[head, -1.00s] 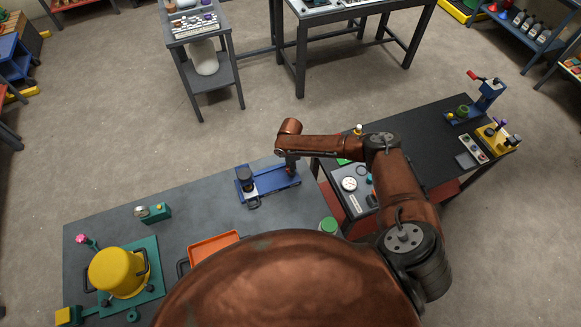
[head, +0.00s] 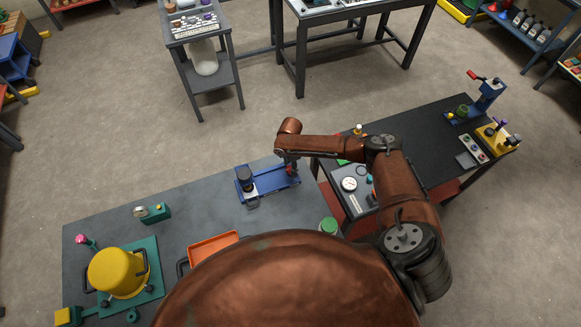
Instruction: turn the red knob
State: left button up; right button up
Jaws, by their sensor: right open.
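A small red knob (head: 289,170) sits at the right end of a blue fixture (head: 268,187) on the grey bench. My right arm reaches in from the right, and its gripper (head: 288,164) hangs from the wrist right at the knob. The gripper is open, small and dark here, and partly covers the knob. I cannot tell whether its fingers touch the knob. A dark cylindrical motor (head: 245,178) stands at the left end of the same fixture. My left gripper is not in view.
The grey bench (head: 190,240) also holds an orange tray (head: 213,247), a green-based gauge unit (head: 153,212) and a yellow motor housing (head: 115,272). A black table (head: 425,135) stands to the right, with a gauge panel (head: 350,190) near its left end. The grey bench between the fixture and gauge unit is clear.

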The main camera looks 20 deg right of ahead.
notch_tip(320, 180, up, 12)
dwell(0.4)
jog(key=shift+f, duration=0.15)
dwell(0.3)
